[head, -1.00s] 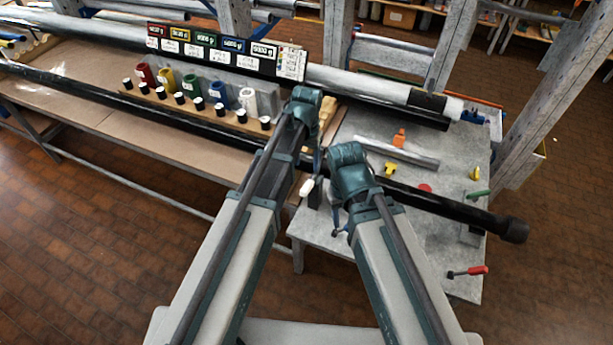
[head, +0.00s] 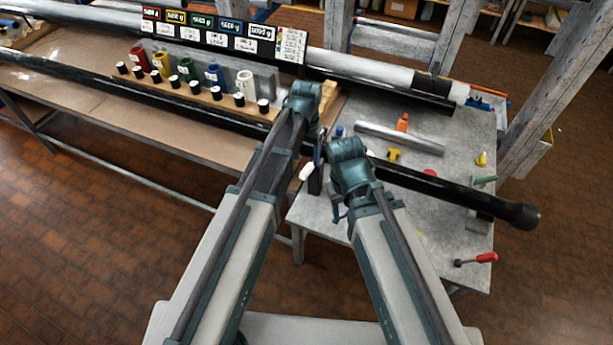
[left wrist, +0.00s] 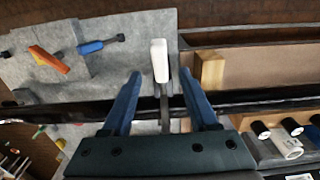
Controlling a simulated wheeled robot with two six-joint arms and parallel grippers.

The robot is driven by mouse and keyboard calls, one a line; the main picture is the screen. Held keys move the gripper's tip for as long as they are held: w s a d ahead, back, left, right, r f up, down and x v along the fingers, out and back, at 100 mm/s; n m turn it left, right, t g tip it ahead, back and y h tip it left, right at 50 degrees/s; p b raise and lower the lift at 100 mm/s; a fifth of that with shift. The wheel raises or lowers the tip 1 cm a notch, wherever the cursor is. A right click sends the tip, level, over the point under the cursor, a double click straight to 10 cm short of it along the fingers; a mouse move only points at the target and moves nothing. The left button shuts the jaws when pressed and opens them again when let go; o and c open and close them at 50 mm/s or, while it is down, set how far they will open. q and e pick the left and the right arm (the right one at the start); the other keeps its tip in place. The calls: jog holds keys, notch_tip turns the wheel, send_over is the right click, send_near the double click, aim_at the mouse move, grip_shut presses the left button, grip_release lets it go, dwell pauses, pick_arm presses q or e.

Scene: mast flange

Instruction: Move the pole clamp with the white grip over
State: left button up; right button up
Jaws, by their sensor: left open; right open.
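The white grip (head: 306,172) of the pole clamp stands beside the dark pole, just left of a dark upright support. In the left wrist view the white grip (left wrist: 159,60) points up the picture, with a thin grey stem below it reaching to the dark pole. My left gripper (left wrist: 160,76) is open, one blue finger on each side of the grip and stem, with gaps visible on both sides. In the head view my left gripper (head: 319,148) is mostly hidden behind its own arm. My right gripper is hidden behind its wrist. The clamp's body is hidden.
The long black pole (head: 440,184) runs across the grey table (head: 400,255). A blue handle (left wrist: 97,46) and an orange handle (left wrist: 49,59) lie near the grip. A wooden block (left wrist: 210,69) stands close by.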

aim_at(307, 169)
pick_arm(q)
notch_tip(307, 169, down, 7)
jog(key=b, duration=0.6)
grip_shut()
jog(key=shift+r, duration=0.1)
dwell(1.1)
